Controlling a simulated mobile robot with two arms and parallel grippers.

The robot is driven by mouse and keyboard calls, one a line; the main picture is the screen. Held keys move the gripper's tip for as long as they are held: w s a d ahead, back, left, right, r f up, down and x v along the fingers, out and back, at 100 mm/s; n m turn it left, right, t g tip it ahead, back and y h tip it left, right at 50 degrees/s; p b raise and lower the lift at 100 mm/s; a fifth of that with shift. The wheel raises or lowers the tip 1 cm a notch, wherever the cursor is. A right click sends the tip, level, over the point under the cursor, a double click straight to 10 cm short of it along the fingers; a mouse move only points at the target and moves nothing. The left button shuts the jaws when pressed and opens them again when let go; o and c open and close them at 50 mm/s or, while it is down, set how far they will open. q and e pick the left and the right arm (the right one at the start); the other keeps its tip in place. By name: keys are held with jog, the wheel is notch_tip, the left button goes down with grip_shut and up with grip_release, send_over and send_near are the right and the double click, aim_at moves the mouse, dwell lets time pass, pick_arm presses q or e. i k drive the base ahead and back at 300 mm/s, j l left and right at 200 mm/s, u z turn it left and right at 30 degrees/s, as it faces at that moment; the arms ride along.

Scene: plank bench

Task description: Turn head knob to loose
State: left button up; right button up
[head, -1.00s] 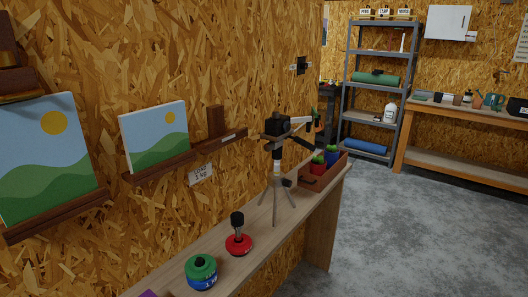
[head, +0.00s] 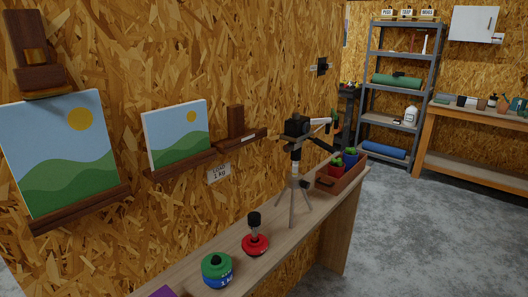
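A small tripod (head: 294,178) stands upright on the narrow plank bench (head: 194,272). Its dark head (head: 297,127) carries a black block on top, and a light grey handle or knob with a dark end (head: 322,122) sticks out to the right. A dark lever also points down to the right from the head. The parts are too small to read any loose or tight marking. Neither of my grippers shows in the head view.
On the bench are a green and blue weight (head: 217,270), a red-based object with a black knob (head: 255,241), and a brown planter box (head: 343,178). Two landscape pictures rest on wall ledges (head: 195,160). Grey floor (head: 420,230) is open to the right.

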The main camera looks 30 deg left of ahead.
aim_at(288, 147)
jog(key=i+u, duration=0.15)
jog(key=u, duration=0.25)
jog(key=i+l+u, duration=0.1)
jog(key=u, duration=0.3)
jog(key=i+l+u, duration=0.1)
jog(key=l+u, duration=0.15)
jog(key=u, duration=0.2)
jog(key=i+l+u, duration=0.1)
jog(key=u, duration=0.3)
jog(key=l, duration=0.1)
